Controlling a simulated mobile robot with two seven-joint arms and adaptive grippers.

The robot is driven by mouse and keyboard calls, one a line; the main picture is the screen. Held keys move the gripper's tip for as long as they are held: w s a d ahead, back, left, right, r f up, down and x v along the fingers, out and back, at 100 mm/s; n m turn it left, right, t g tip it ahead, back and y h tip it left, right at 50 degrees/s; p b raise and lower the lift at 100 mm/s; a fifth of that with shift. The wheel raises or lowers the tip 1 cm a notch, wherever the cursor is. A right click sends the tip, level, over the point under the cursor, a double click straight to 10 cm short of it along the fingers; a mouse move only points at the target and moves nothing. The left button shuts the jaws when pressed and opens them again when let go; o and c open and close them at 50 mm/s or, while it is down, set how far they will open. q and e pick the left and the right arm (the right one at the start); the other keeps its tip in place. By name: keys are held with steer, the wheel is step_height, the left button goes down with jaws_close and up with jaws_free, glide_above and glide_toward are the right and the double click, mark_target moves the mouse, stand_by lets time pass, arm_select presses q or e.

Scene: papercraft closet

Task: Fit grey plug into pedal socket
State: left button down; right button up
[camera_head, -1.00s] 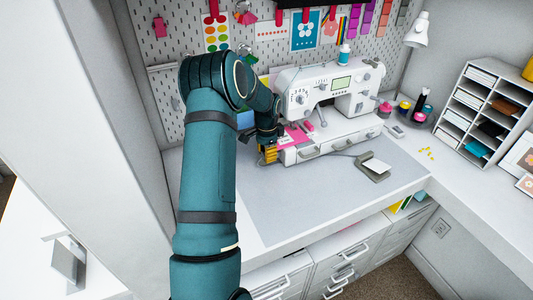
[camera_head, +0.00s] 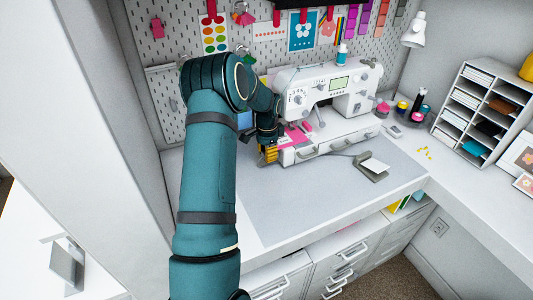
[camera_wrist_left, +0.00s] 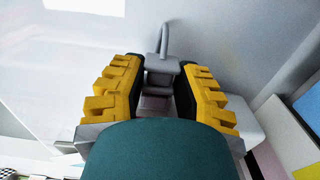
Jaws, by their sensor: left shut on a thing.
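My left gripper (camera_head: 269,153) is beside the left end of the white sewing machine (camera_head: 361,78), low near the desk. In the left wrist view its yellow fingers (camera_wrist_left: 162,92) are shut on the grey plug (camera_wrist_left: 161,70), with a grey cable (camera_wrist_left: 168,34) curving up from it. The plug cannot be made out in the head view. The pedal (camera_head: 371,169), grey with a pale top, lies on the mat in front of the machine, with a thin cable at its back left. The pedal socket is not visible. My right gripper is out of view.
The grey mat (camera_head: 290,205) is mostly clear in front of the machine. Pink pieces (camera_head: 297,133) lie by the machine's left end. Thread spools (camera_head: 403,106) and a white shelf unit (camera_head: 481,110) stand at right. A pegboard (camera_head: 275,48) is behind.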

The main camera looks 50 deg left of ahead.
arm_select(q)
steer(key=shift+w, duration=0.15)
steer(key=c, duration=0.7)
jaws_free()
steer(key=shift+w+d, duration=0.1)
steer(key=shift+w, duration=0.05)
steer(key=shift+r, duration=0.15)
step_height(320, 180, up, 12)
steer(key=shift+d+f, duration=0.1)
steer(key=shift+f, duration=0.1)
